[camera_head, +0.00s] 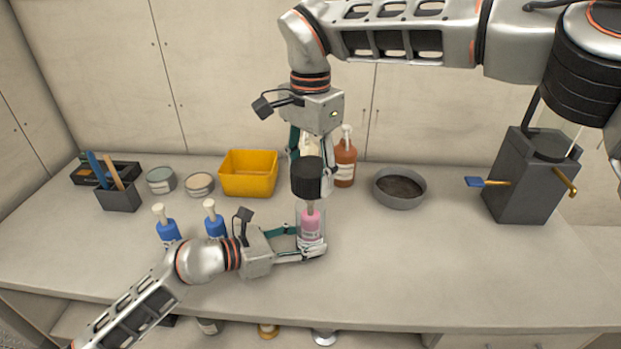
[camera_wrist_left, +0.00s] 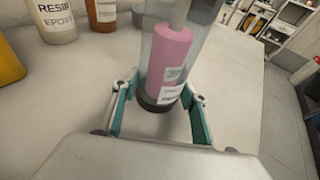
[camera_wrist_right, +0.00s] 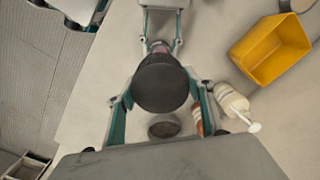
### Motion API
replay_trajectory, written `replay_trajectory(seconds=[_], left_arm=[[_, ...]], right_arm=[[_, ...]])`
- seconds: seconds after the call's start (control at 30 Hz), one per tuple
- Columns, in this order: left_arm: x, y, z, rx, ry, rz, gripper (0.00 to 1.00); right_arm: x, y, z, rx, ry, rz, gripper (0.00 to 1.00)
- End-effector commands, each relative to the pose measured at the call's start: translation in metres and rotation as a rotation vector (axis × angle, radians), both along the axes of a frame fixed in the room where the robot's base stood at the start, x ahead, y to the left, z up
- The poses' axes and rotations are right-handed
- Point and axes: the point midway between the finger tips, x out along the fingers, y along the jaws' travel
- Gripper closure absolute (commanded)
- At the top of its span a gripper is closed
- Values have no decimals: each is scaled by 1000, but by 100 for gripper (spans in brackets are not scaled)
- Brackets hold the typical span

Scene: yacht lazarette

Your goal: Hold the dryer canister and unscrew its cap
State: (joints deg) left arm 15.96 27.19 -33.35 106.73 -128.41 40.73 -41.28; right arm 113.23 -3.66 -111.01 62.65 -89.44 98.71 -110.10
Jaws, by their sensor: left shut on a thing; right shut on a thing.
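The dryer canister (camera_head: 311,222) is a clear upright cylinder with a pink labelled cartridge inside, standing on the bench. My left gripper (camera_head: 303,243) is shut around its lower part; the left wrist view shows the canister (camera_wrist_left: 172,60) between the two fingers. The black round cap (camera_head: 307,177) is at the top of the canister. My right gripper (camera_head: 311,168) comes down from above and is shut on the cap, which fills the space between its fingers in the right wrist view (camera_wrist_right: 161,84). I cannot tell whether the cap touches the canister's rim.
An amber pump bottle (camera_head: 345,163) and a yellow bin (camera_head: 248,175) stand close behind. Two blue pump bottles (camera_head: 214,222) are near my left arm. A grey round dish (camera_head: 399,189) and a grey box with handles (camera_head: 532,178) stand to the right. The front right bench is clear.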

Motion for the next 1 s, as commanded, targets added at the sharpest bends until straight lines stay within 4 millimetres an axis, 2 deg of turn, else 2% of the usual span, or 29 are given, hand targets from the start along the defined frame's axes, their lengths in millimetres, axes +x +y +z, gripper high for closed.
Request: replay_trajectory(seconds=[0.17,0.2,0.23,0.67,0.87,1.0], left_arm=[[0,0,0,-1,1,-1,95],[0,0,0,-1,1,-1,46],[0,0,0,-1,1,-1,39],[-2,4,1,0,0,1,37],[-19,27,9,4,0,-1,37],[-35,50,18,5,0,-1,37]], right_arm=[[0,0,0,0,0,0,83],[0,0,0,0,0,0,83],[0,0,0,0,0,0,83],[0,0,0,0,0,0,83],[0,0,0,0,0,0,83],[0,0,0,0,0,0,83]])
